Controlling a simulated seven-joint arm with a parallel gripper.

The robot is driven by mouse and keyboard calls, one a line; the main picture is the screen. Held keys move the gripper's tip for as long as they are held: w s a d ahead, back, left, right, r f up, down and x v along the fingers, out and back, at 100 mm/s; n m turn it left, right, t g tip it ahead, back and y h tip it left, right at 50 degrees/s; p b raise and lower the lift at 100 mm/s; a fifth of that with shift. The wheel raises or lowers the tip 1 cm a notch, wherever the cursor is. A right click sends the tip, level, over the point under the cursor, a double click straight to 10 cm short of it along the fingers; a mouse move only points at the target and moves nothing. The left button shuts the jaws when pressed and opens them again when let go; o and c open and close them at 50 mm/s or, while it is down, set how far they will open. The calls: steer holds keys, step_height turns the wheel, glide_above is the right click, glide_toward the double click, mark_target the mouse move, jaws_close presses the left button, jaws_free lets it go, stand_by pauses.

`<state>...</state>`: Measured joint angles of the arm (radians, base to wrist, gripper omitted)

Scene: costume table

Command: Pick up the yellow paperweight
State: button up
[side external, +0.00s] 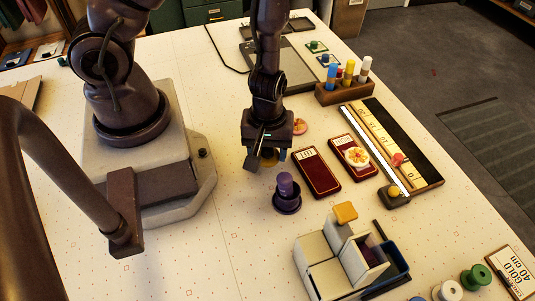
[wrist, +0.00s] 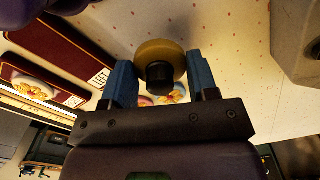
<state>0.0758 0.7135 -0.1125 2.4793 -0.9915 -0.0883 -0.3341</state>
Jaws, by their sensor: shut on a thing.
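The yellow paperweight (wrist: 160,52) is a round yellow disc with a black knob. My gripper (wrist: 158,75) is shut on it, with a blue finger on each side in the wrist view. In the side external view my gripper (side external: 267,158) points down over the table, left of the dark red board marked LEFT. There the paperweight (side external: 269,156) shows only as a small yellow patch between the fingers; most of it is hidden. I cannot tell clearly whether it touches the table.
A purple knobbed thing (side external: 286,188) stands just in front of my gripper. The LEFT board (side external: 316,173) and a second red board (side external: 341,142) bearing a flower rosette (side external: 357,158) lie to the right. A compartment box (side external: 320,262) stands in front. Another rosette (side external: 300,126) lies behind.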

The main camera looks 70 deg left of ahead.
steer(key=shift+d+r, duration=0.1)
steer(key=shift+r, duration=3.65)
